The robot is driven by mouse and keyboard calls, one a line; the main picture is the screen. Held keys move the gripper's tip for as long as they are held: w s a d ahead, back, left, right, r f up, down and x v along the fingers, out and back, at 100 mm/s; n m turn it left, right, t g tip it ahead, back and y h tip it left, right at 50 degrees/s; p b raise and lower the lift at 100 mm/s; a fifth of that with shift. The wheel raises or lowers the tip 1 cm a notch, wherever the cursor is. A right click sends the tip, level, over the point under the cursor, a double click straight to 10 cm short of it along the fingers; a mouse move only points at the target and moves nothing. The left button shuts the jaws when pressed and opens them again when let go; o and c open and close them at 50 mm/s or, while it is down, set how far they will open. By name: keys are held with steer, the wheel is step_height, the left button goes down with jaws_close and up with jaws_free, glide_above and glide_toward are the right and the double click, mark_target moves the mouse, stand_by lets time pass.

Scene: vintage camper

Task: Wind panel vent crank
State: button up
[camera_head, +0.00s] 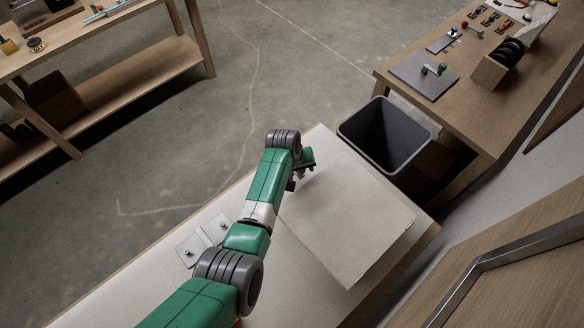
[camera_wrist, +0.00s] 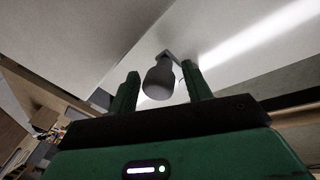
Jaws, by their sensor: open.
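My gripper (camera_head: 300,172) is at the end of my green arm, beside the left edge of a large pale panel (camera_head: 345,215) on the near bench. In the wrist view my gripper (camera_wrist: 162,88) is open, with its two green fingers apart. A grey rounded crank knob (camera_wrist: 158,80) shows between the fingers in the picture, with a short metal crank arm (camera_wrist: 172,56) behind it. The pale panel (camera_wrist: 215,35) fills the background there. I cannot tell whether the fingers touch the knob. In the head view my gripper and arm hide the crank.
A dark open bin (camera_head: 385,135) stands just beyond the near bench. A wooden bench (camera_head: 475,115) at upper right bears a grey plate (camera_head: 415,80) with a green-knobbed part. Small metal plates (camera_head: 195,245) lie left of my arm. Concrete floor (camera_head: 200,130) is clear.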

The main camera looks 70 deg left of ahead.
step_height(320, 180, up, 5)
steer(key=p, duration=0.4)
steer(key=shift+r+p, duration=0.1)
steer(key=shift+p, duration=0.25)
steer(key=v, duration=0.7)
steer(key=shift+r, duration=0.25)
steer(key=shift+s, duration=0.15)
